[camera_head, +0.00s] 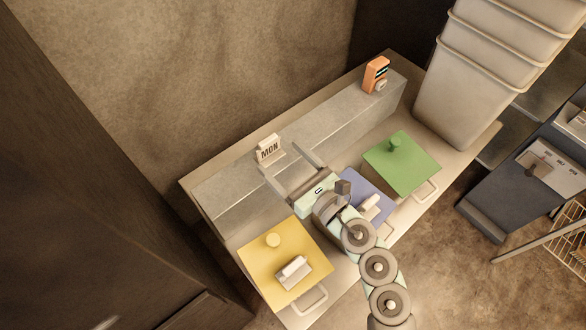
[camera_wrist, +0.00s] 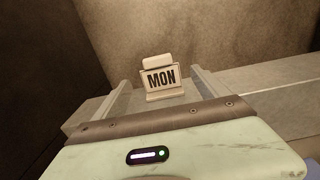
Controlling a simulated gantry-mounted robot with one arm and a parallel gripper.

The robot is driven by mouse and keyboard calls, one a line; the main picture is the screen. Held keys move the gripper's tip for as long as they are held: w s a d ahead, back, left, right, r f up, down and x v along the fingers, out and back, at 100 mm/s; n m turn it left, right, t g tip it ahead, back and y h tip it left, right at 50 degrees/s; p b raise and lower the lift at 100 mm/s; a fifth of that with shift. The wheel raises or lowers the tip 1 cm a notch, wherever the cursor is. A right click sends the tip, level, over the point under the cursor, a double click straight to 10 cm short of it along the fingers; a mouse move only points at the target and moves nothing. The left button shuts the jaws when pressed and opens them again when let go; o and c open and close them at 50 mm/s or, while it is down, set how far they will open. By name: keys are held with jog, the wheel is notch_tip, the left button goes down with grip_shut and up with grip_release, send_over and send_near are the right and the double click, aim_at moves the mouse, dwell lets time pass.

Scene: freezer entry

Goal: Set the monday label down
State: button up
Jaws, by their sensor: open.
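The monday label (camera_head: 268,150) is a small white upright block marked MON. It stands on the grey raised ledge (camera_head: 235,195) at the back of the table. In the wrist view the label (camera_wrist: 161,80) stands upright between and just beyond the two fingers. My gripper (camera_head: 283,160) is open, with its fingers apart and pointing toward the label. The fingers (camera_wrist: 160,93) show clear of the label's sides in the wrist view; whether either touches it I cannot tell.
An orange device (camera_head: 375,74) stands at the ledge's right end. Yellow (camera_head: 262,258), blue (camera_head: 355,188) and green (camera_head: 412,170) lidded containers sit in front. White pieces lie on the yellow and blue lids. Stacked pale bins (camera_head: 465,95) stand at right. The ledge between label and orange device is clear.

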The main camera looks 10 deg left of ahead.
jog(key=v, duration=0.3)
jog(key=shift+s+d, duration=0.1)
